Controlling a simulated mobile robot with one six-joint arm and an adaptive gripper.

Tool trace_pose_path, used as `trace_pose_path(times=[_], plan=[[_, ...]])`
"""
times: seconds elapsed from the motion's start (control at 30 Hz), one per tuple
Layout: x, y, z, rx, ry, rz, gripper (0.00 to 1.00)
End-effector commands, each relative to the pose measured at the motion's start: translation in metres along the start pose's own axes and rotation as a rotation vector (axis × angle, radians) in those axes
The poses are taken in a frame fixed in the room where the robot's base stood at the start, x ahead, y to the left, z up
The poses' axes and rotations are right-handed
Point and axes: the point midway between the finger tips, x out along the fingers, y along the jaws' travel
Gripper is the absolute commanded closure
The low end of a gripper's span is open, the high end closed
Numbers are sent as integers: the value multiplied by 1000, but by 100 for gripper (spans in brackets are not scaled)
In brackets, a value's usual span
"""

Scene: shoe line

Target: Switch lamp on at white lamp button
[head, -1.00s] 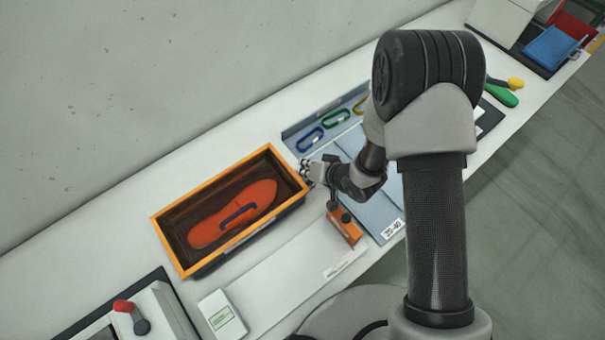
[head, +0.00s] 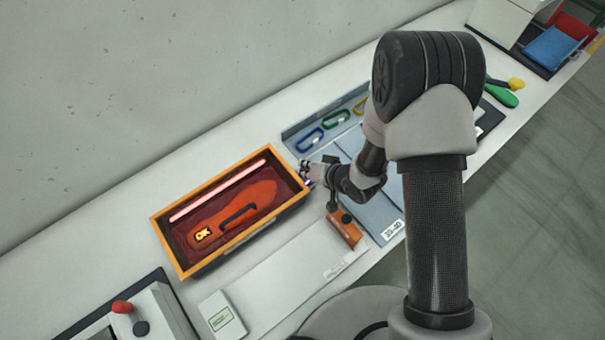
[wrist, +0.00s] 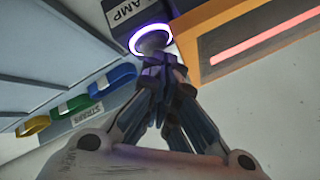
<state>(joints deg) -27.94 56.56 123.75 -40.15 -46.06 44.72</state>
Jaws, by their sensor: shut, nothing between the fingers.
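The lamp button (wrist: 151,38) is a round knob with a glowing white-violet ring, under a dark label reading "AMP" in the wrist view. My gripper (wrist: 160,62) is shut and empty, its fingertips at the button's near edge; they look to be touching it. In the head view my gripper (head: 306,172) is at the right end of the orange-framed box (head: 228,255), and the button is mostly hidden there. Inside the box a pinkish-red light bar (head: 218,190) glows, and an "OK" sign (head: 203,234) is lit beside a red sole-shaped piece with a dark handle.
A grey-blue tray with strap loops (head: 309,139) lies right of the box; blue, green and yellow loops also show in the wrist view (wrist: 112,79). An orange block (head: 343,232) stands near my wrist. A white device (head: 222,316) and a red-knobbed machine (head: 122,307) are lower left.

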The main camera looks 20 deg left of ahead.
Motion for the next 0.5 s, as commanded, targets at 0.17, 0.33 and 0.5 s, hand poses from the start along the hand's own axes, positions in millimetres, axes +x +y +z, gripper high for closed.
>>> trace_pose_path(times=[0.17,0.33,0.5], plan=[[-2,-1,-1,0,0,0,100],[-2,-2,-2,0,0,0,100],[-10,-7,-7,0,0,0,100]])
